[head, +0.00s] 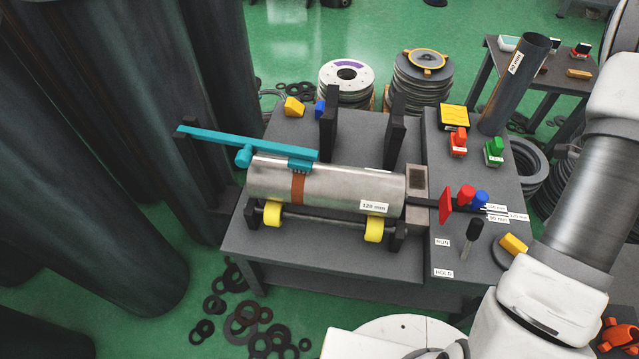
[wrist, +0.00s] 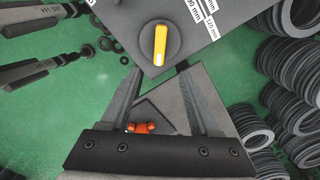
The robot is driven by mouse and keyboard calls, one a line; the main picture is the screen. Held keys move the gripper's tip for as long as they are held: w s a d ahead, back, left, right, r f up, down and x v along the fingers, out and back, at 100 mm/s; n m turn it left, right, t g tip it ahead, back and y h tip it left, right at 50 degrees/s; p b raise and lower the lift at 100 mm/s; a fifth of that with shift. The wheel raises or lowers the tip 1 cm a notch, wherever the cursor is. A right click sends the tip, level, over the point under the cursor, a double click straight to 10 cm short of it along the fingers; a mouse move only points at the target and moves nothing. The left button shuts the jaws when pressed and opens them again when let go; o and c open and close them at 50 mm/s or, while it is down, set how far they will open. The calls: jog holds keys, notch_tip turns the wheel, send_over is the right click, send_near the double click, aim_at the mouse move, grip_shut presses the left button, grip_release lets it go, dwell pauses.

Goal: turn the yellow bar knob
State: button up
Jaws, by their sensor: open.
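The yellow bar knob (head: 513,243) sits on a round dark grey disc at the right front of the grey bench panel. In the wrist view the knob (wrist: 160,45) points nearly straight up and down the picture, on its disc (wrist: 174,57). My gripper (wrist: 158,70) is open and empty, its two fingers spread. The knob appears just beyond the fingertips and roughly centred between them. I see no contact, and the gap in depth is hard to tell. In the head view my white arm stands at the right and the fingers cannot be made out.
A black lever (head: 473,232) stands left of the knob, by the RUN and HOLD labels. Red (head: 466,194) and blue (head: 480,199) knobs lie behind it. A steel cylinder (head: 330,188) rests on yellow rollers. Stacked dark rings (wrist: 290,90) stand at right in the wrist view.

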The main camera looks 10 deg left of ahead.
dwell(0.4)
notch_tip(320, 180, down, 17)
jog(key=m+b, duration=0.5)
jog(key=m, duration=3)
jog(key=shift+f+m, duration=0.15)
jog(key=shift+m, duration=0.25)
